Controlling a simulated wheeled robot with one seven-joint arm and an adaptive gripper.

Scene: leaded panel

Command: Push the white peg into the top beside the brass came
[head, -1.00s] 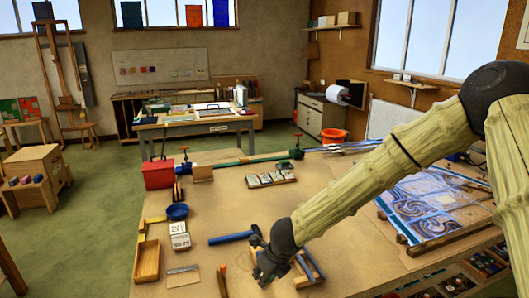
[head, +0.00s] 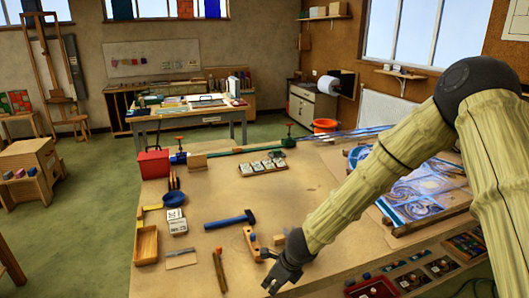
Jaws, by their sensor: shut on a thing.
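My gripper (head: 281,279) hangs low at the front of the workbench, just in front of a wooden block piece. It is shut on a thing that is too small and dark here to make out. I cannot pick out the white peg or the brass came. The leaded panel (head: 436,186), with blue swirled glass, lies at the right of the bench with wooden strips along its edges. My gripper is well to the left of it, and my arm hides part of the panel.
A wooden tray (head: 146,246), a red box (head: 153,163) and a rack of pale blocks (head: 263,167) stand farther off. The bench middle (head: 300,190) is clear.

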